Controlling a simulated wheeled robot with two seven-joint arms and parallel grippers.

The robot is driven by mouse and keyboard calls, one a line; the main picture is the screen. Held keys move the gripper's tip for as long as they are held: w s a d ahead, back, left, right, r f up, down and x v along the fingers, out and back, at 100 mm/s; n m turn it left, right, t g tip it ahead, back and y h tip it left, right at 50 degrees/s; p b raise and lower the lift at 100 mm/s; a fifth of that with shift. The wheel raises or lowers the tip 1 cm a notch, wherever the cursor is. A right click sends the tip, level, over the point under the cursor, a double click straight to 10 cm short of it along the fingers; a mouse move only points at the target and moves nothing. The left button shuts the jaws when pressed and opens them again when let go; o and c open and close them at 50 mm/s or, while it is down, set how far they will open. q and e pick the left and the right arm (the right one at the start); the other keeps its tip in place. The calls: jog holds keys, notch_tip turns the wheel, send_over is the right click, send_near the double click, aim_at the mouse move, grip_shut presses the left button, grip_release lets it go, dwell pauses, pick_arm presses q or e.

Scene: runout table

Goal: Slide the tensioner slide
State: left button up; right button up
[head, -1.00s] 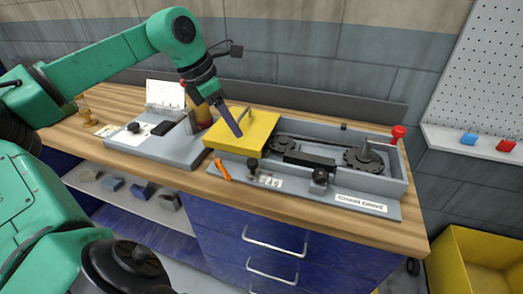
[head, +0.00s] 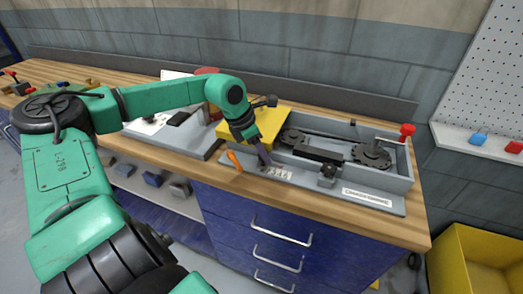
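The grey chain drive unit (head: 404,178) stands on the wooden bench, with dark toothed wheels and a chain inside. A dark block (head: 318,150) between the wheels may be the tensioner slide; I cannot be sure. A black knob (head: 327,171) stands at the unit's front edge. My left gripper (head: 264,159) points down at the front left of the unit, in front of the yellow cover (head: 268,122). It covers the spot where a second dark knob stood. Whether its fingers touch or hold that knob cannot be told. My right gripper is not in view.
An orange handle (head: 234,159) lies just left of my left gripper. A red-knobbed crank (head: 407,130) rises at the unit's right end. A grey fixture (head: 190,143) stands to the left. A yellow bin (head: 455,262) is on the floor at right.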

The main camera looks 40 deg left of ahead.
pick_arm(q)
grip_shut()
dwell(1.3)
